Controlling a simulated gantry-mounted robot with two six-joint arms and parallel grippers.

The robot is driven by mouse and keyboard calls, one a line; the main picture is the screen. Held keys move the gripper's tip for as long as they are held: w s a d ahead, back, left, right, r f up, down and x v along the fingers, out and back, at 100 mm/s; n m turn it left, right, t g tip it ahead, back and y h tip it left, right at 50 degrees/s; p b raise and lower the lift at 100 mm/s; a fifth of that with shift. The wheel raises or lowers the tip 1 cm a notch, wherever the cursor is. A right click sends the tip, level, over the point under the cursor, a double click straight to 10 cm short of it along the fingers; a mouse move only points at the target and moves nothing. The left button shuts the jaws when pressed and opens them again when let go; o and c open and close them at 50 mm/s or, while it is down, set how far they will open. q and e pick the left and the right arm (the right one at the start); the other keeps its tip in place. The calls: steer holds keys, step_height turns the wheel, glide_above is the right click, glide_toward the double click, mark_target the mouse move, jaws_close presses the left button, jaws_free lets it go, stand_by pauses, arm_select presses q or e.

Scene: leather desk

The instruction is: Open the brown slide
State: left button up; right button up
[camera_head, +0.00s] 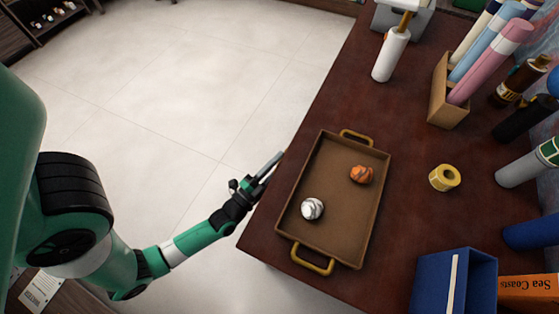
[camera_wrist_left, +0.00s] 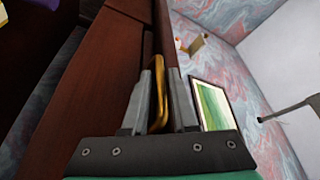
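The brown slide appears to be part of the dark red-brown desk front (camera_wrist_left: 85,85) in the left wrist view; its exact outline is hard to tell. A gold handle (camera_wrist_left: 157,100) stands out from this front. My left gripper (camera_wrist_left: 165,85) has one finger on each side of the handle, close together, and seems shut on it. In the head view my left gripper (camera_head: 268,165) is at the left side of the desk, below the top's edge; the handle and slide are hidden there. My right gripper is not in view.
On the desk top (camera_head: 320,85) a brown tray (camera_head: 335,215) with gold handles holds an orange item (camera_head: 361,174) and a white item (camera_head: 312,209). A yellow tape roll (camera_head: 445,177), a white bottle (camera_head: 390,55) and a blue box (camera_head: 432,285) stand around it. The floor left of the desk is clear.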

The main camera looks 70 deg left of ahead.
arm_select(q)
jaws_close()
stand_by(1.1)
